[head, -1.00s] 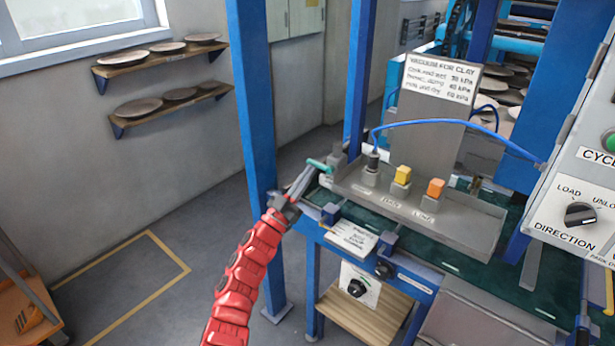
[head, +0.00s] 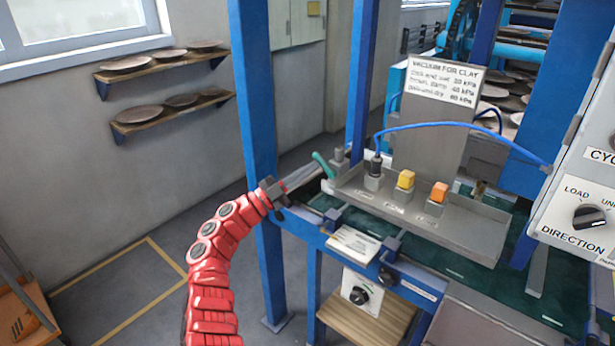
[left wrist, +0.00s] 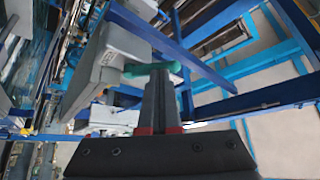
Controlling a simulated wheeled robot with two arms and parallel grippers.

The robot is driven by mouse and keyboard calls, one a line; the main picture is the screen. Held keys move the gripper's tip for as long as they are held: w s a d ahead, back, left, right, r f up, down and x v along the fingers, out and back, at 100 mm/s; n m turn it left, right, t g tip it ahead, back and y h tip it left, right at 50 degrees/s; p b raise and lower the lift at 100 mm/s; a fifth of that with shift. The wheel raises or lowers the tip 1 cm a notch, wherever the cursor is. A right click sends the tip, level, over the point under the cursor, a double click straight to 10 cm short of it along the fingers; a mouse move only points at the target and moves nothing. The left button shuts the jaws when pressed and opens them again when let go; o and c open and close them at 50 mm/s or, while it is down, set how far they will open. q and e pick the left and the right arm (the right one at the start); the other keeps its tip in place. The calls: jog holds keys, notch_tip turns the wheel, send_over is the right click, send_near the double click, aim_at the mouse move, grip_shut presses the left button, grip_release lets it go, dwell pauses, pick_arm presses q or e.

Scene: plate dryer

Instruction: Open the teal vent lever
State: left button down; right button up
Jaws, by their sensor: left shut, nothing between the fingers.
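The teal vent lever (head: 322,164) is at the left end of the grey tray, beside a small grey fitting. It slants, its upper end leaning left. My left gripper (head: 318,170) reaches it from the left, its fingers closed together with nothing between them. In the left wrist view the lever (left wrist: 150,69) lies across the tips of the shut fingers (left wrist: 160,80). The tips are against it or very close; I cannot tell if they touch. My right gripper is not in view.
A blue post (head: 254,90) stands just behind my left arm. A control box (head: 590,190) is at the right. Open floor lies left.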

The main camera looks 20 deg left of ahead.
pick_arm(q)
jog(key=shift+s+d+r+m+g+y+p, duration=0.25)
jog(key=shift+d+r+m+g, duration=0.2)
jog(key=shift+m+g, duration=0.9)
jog(key=shift+d+r+m+g+y+p, duration=0.15)
jog(key=shift+d+r+m+g+p, duration=0.35)
jog(key=shift+m, duration=1.55)
jog(key=shift+s+d+r+m+g+y+p, duration=0.2)
jog(key=shift+r+m+g, duration=0.35)
jog(key=shift+m+g, duration=0.85)
jog(key=shift+d+m+t, duration=0.1)
jog(key=shift+m+t, duration=0.15)
jog(key=shift+m, duration=0.15)
